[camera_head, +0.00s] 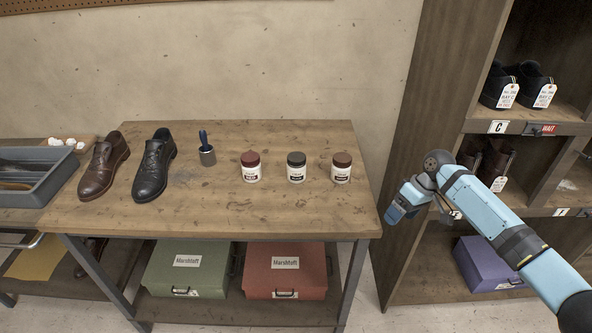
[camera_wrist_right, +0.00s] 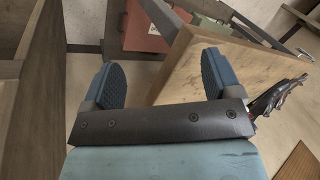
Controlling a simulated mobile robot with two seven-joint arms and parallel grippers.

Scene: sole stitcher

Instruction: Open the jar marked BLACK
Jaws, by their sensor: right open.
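Three small white-labelled jars stand upright in a row on the wooden table (camera_head: 290,215). The left jar (camera_head: 251,172) and the right jar (camera_head: 341,173) have dark red-brown lids. The middle jar (camera_head: 296,173) has a black or dark grey lid. All three lids look seated. The label words are too small to read surely. My right gripper (camera_head: 393,213) is off the table's right edge, apart from the jars. In the right wrist view its two blue fingers (camera_wrist_right: 162,85) are spread with nothing between them. My left gripper is not in view.
A grey tray (camera_head: 38,178) is at far left. A shelf unit (camera_head: 437,90) stands close right. The table's front is clear.

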